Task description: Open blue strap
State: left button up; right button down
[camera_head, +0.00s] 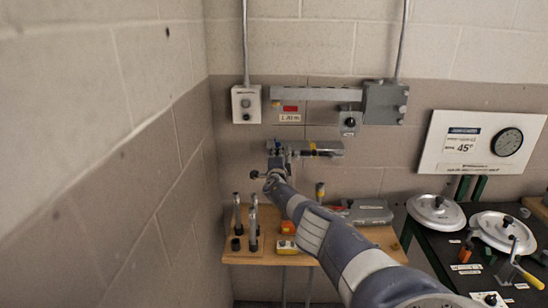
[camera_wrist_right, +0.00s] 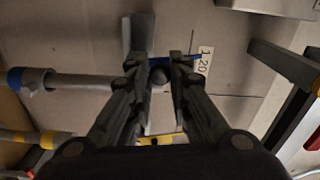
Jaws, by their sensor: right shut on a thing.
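My right gripper (camera_head: 277,160) reaches up to the wall at the back, beside a grey cylinder with a yellow band (camera_head: 322,149). In the right wrist view, the fingers of my right gripper (camera_wrist_right: 164,62) close around a small thing, with the blue strap (camera_wrist_right: 190,57) showing as a thin strip at the fingertips. A dark round knob shows between the fingers. My left gripper is not in view.
A wooden shelf (camera_head: 240,258) below my right arm holds upright grey handles (camera_head: 253,222), a yellow-red button box (camera_head: 287,228) and a grey case (camera_head: 366,212). A grey switch box (camera_head: 385,102) is above. A gauge panel (camera_head: 480,142) and round-lidded pots (camera_head: 436,213) are on the right.

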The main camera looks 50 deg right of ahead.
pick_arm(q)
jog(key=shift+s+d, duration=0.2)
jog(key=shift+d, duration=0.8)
pick_arm(e)
jog(key=shift+w+n, duration=0.15)
jog(key=shift+n, duration=0.25)
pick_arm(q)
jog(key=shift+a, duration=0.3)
pick_arm(e)
jog(key=c, duration=1.8)
grip_release()
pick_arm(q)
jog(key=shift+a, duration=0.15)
pick_arm(e)
jog(key=shift+o, duration=0.2)
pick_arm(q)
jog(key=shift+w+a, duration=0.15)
pick_arm(e)
jog(key=shift+r, duration=0.1)
